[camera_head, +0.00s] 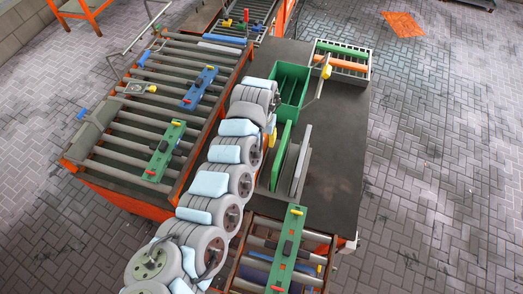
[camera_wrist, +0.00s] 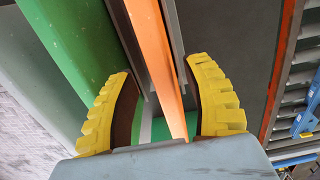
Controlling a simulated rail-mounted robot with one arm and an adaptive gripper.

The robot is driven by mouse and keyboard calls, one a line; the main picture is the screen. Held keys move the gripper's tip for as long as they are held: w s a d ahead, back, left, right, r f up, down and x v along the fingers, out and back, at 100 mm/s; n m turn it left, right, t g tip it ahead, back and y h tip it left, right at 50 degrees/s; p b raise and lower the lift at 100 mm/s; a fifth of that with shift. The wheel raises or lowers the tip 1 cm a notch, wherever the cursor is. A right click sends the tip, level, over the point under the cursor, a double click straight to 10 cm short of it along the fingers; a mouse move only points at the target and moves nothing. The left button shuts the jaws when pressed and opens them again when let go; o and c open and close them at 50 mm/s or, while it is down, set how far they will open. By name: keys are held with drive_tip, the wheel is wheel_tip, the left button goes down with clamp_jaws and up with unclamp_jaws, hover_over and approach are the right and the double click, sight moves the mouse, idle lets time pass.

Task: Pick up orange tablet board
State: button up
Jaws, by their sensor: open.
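The orange board (camera_wrist: 155,45) stands on edge in the wrist view, a long narrow strip running between my two yellow fingers. My gripper (camera_wrist: 160,75) is open, with one finger on each side of the board and a visible gap to each. Grey upright strips (camera_wrist: 176,35) flank the board. In the head view, only a yellow part of my gripper (camera_head: 272,136) shows beside the arm, near a green upright board (camera_head: 281,155); I cannot make out the orange board there. Its lower end is hidden by the gripper body in the wrist view.
A grey upright board (camera_head: 301,160) stands right of the green one on the dark table (camera_head: 340,150). A green bin (camera_head: 291,83) is behind them. A grey rack (camera_head: 347,74) holds green and orange pieces. A roller conveyor (camera_head: 140,125) carries blue and green parts at left.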

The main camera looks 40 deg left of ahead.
sight(265, 148)
wheel_tip(265, 148, down, 7)
drive_tip(key=shift+a, duration=0.2)
idle(0.6)
drive_tip(key=shift+f, duration=0.1)
clamp_jaws()
